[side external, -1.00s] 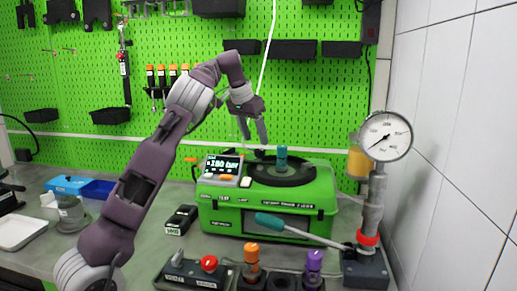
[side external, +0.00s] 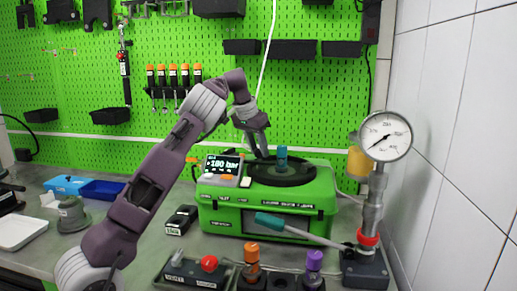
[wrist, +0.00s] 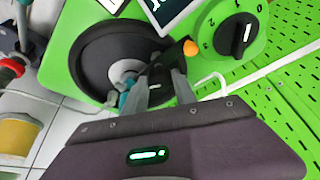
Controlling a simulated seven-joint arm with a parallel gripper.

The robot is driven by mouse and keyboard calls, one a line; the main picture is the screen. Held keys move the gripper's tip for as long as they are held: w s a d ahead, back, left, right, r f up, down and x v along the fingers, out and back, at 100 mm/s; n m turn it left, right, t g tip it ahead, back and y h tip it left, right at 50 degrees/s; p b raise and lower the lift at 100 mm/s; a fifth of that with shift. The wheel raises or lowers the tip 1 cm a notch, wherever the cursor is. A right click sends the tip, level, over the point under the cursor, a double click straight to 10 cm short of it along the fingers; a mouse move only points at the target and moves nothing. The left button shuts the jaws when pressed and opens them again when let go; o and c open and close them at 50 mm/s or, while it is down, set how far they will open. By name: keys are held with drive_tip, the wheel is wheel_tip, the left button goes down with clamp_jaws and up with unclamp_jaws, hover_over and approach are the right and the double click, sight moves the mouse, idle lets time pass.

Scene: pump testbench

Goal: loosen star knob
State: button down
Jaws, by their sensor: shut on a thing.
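The star knob (wrist: 157,86) shows as a dark shape between my fingers in the wrist view, at the edge of the round black top of the green test unit. My gripper (side external: 260,154) reaches down onto the back of that unit, left of the teal cylinder (side external: 282,158). In the wrist view my gripper (wrist: 156,78) has a finger on each side of the knob and is shut on it. The fingers hide much of the knob, and its lobes cannot be made out.
The green test unit (side external: 265,218) carries a display (side external: 222,166) reading 180 bar at its left. A pressure gauge (side external: 386,135) stands at right. A rotary dial (wrist: 238,35) lies near my fingers.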

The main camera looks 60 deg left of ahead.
drive_tip(key=n+y, duration=0.1)
drive_tip(key=n, duration=0.2)
drive_tip(key=n+g+y, duration=0.1)
drive_tip(key=n, duration=0.1)
drive_tip(key=shift+w+d+n, duration=0.1)
drive_tip(key=shift+d+n, duration=0.05)
drive_tip(key=shift+n, duration=0.25)
drive_tip(key=n+g, duration=0.1)
drive_tip(key=n, duration=0.2)
drive_tip(key=n+y, duration=0.1)
drive_tip(key=n, duration=0.1)
drive_tip(key=shift+w+n+g, duration=0.1)
drive_tip(key=shift+n+g, duration=0.3)
drive_tip(key=shift+d, duration=0.1)
drive_tip(key=c, duration=1)
unclamp_jaws()
